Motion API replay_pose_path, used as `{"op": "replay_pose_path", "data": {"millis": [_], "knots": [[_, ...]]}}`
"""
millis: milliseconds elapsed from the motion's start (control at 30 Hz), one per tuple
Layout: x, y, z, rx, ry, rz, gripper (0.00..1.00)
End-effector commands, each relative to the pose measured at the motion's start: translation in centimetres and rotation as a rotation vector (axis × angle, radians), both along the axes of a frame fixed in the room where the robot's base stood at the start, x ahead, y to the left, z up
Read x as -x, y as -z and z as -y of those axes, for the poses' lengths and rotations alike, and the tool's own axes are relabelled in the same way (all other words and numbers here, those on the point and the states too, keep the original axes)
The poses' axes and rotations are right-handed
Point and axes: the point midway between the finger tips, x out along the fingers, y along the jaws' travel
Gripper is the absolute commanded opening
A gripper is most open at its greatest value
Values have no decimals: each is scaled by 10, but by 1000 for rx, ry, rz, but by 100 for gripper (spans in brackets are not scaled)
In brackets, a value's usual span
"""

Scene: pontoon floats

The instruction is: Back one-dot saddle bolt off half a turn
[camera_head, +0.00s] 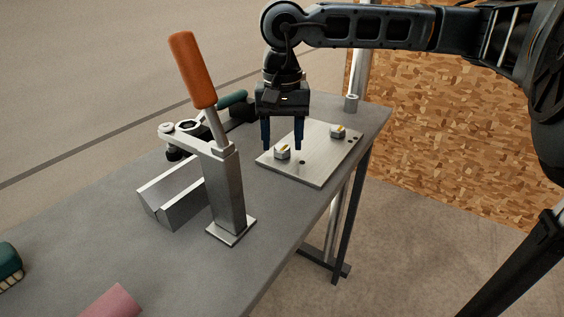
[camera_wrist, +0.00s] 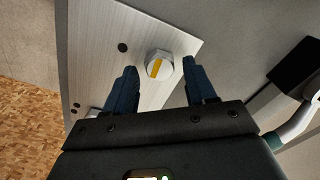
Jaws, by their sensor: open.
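The one-dot saddle bolt (camera_head: 282,153) is a grey hex head with a yellow stripe, on a brushed metal plate (camera_head: 318,177). A single dark dot (camera_head: 302,162) marks the plate beside it. The bolt also shows in the wrist view (camera_wrist: 159,65), between the fingertips in the picture. My gripper (camera_head: 282,147) is open and points down over this bolt, one finger to each side; I see no contact, and cannot tell the exact height gap. A second striped bolt (camera_head: 338,131), beside two dots, sits at the plate's far end, partly hidden by a finger in the wrist view.
A metal post with an orange-handled lever (camera_head: 193,70) stands left of the plate. A grey V-block (camera_head: 178,195) and a clamp-like tool with a green handle (camera_head: 231,99) lie nearby. The table's right edge is close.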

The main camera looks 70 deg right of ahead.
Motion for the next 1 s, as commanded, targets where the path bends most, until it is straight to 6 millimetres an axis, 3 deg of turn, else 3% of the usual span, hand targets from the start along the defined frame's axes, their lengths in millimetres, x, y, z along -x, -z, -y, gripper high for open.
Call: {"op": "replay_pose_path", "data": {"millis": [100, 567, 1000], "knots": [[0, 10, 0, 1, 0, 0, 55], [0, 11, 0, 1, 27, 0, 55], [0, 15, 0, 3, 558, 2, 55]]}}
